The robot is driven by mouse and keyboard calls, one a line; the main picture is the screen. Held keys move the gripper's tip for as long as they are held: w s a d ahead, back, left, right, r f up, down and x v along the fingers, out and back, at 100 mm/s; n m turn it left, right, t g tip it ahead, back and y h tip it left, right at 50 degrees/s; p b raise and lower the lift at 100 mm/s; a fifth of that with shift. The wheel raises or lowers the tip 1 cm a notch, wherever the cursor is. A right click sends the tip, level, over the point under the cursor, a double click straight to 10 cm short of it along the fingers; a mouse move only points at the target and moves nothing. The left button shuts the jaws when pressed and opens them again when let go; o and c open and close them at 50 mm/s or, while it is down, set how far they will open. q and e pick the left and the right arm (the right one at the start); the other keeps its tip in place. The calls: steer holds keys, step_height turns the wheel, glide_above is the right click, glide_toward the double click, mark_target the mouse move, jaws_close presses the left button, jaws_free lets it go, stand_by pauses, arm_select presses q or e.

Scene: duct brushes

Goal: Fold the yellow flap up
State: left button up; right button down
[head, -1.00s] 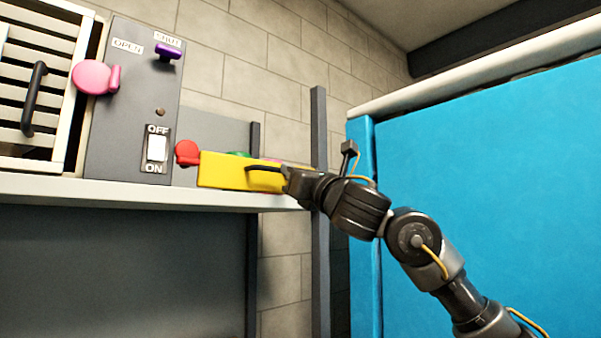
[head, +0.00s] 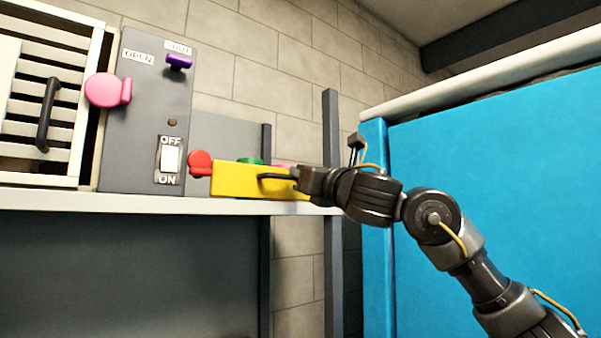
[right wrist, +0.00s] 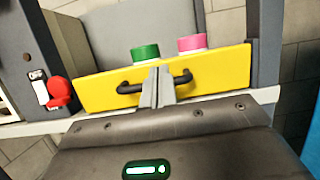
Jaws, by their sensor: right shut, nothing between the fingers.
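The yellow flap (head: 235,180) stands roughly upright at the front of the shelf, and fills the middle of the right wrist view (right wrist: 100,95). It has a black bar handle (right wrist: 183,77), whose left part also shows in the head view (head: 270,177). My right gripper (head: 300,180) is at the flap's right part. In the right wrist view its closed fingers (right wrist: 157,88) cover the handle's middle, with nothing held between them; whether they touch it I cannot tell. My left gripper is not in view.
Green (right wrist: 145,53) and pink (right wrist: 192,43) round tops show behind the flap. A red knob (head: 200,163) is left of it. Farther left are a grey panel with a switch (head: 170,160), a pink lever (head: 108,90) and a slatted door (head: 40,110). A blue panel (head: 490,150) stands right.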

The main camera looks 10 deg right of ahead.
steer(key=shift+f, duration=0.2)
step_height(320, 180, down, 4)
steer(key=s+d+r+b, duration=0.1)
steer(key=s+b, duration=0.2)
steer(key=b, duration=0.1)
steer(key=s+d+r+b, duration=0.2)
steer(key=s+r, duration=0.2)
steer(key=r, duration=0.4)
steer(key=shift+s+d, duration=0.2)
steer(key=shift+d, duration=0.2)
